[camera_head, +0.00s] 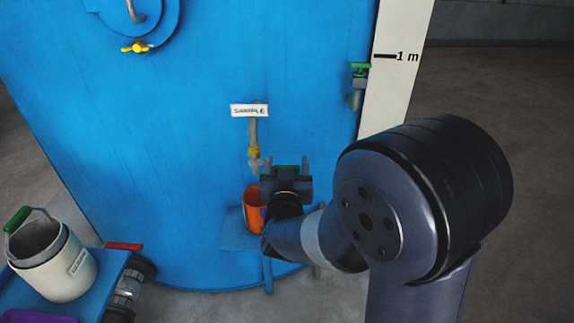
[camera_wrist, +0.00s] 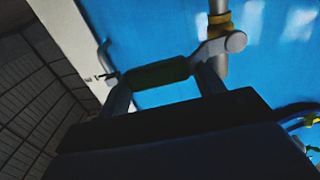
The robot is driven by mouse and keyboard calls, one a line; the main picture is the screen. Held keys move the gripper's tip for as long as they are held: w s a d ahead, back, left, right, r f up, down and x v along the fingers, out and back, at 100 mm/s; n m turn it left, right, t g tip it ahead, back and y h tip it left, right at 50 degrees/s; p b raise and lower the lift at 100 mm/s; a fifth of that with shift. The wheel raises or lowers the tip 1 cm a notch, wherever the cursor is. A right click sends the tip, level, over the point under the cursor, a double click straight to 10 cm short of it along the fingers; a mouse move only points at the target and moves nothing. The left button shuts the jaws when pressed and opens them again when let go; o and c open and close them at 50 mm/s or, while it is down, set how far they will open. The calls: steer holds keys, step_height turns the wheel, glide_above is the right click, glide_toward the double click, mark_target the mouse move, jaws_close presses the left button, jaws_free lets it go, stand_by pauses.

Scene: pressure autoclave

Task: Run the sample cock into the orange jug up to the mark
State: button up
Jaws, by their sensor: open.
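The sample cock (camera_head: 254,158) comes out of the blue vessel under a white label and has a yellow collar. Its grey body shows in the wrist view (camera_wrist: 221,44). A green handle (camera_wrist: 158,74) lies across the space between my fingers; whether they touch it I cannot tell. My gripper (camera_head: 286,163) is open, just right of the cock. The orange jug (camera_head: 253,212) stands upright on a small blue shelf (camera_head: 236,236) below the spout, partly hidden by my gripper. Its mark and the level inside cannot be seen.
A second green-handled valve (camera_head: 359,82) is at the vessel's right edge, beside a white board marked 1 m (camera_head: 395,70). A white bucket (camera_head: 55,262) with a green grip stands on a blue surface at lower left. Bare floor lies at right.

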steer(key=c, duration=1.1)
steer(key=f+m+b, duration=0.1)
steer(key=b, duration=0.2)
steer(key=shift+f+m+b, duration=0.3)
steer(key=shift+f, duration=0.05)
steer(key=shift+f+m+b, duration=0.35)
steer(key=shift+m+b, duration=0.35)
steer(key=shift+b, duration=0.4)
steer(key=o, duration=1.1)
steer(key=shift+r, duration=0.1)
steer(key=s, duration=1.1)
steer(key=shift+a, duration=0.2)
